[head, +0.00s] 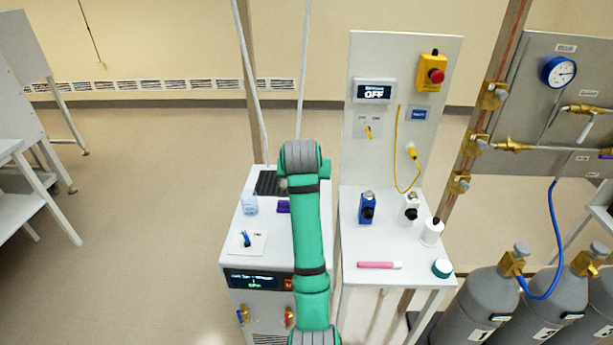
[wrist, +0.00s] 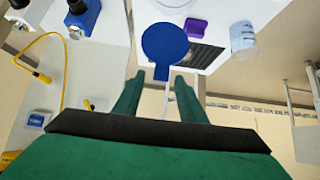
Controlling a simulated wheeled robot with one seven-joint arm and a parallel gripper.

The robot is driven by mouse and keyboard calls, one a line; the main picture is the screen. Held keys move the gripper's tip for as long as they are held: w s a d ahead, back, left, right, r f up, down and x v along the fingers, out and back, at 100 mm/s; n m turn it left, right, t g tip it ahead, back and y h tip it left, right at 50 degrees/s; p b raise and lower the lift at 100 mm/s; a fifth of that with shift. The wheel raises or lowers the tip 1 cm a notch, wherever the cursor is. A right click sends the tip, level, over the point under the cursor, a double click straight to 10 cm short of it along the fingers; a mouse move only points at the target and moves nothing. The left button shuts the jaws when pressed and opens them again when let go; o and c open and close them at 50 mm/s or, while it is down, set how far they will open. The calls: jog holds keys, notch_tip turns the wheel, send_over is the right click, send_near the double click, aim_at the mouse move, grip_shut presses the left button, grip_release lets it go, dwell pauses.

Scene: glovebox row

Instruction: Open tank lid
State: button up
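In the wrist view a flat round blue disc with a short tab (wrist: 165,45), which looks like the tank lid, lies just beyond my fingertips. The disc's tab points back toward the gap between the fingers; I cannot tell whether anything touches. In the head view my arm hides the disc and my fingers.
My arm reaches over a white cabinet (head: 235,258) with a display, a pale blue jar (head: 250,205) and a purple block (head: 283,207). The white bench (head: 375,230) at right holds bottles and a pink pen (head: 378,265). Grey cylinders (head: 478,305) stand at far right. Floor at left is clear.

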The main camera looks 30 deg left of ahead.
jog(key=shift+s, duration=0.1)
jog(key=v, duration=1)
jog(key=shift+s+r, duration=0.25)
jog(key=shift+d, duration=0.15)
